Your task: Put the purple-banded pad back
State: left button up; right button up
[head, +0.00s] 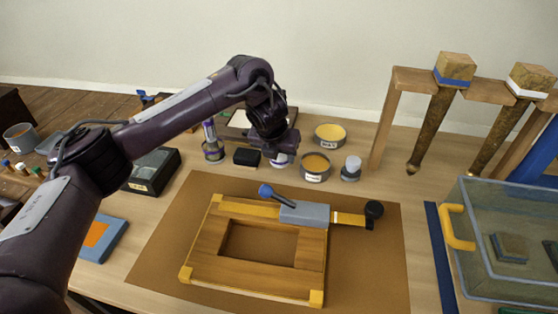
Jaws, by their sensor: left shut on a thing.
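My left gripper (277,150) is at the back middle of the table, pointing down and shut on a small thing. Below the fingers a pale thing with a purplish band (283,159) shows, which looks like the purple-banded pad. The gripper hides most of it, and I cannot tell whether it touches the table. A grey round holder (213,153) with a purple-marked upright piece (209,130) stands to its left. A grey round holder with a white top (351,168) stands to its right. My right gripper is not in view.
Open tins of yellow (330,133) and orange (315,166) stuff and a black block (246,157) stand close to the gripper. A wooden frame (207,240) with a grey tool lies on the brown mat (370,270). A clear bin (470,225) stands right.

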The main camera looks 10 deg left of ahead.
pick_arm(q)
notch_tip(320, 180, down, 2)
jog(key=o, duration=0.9)
jog(key=shift+o, duration=0.2)
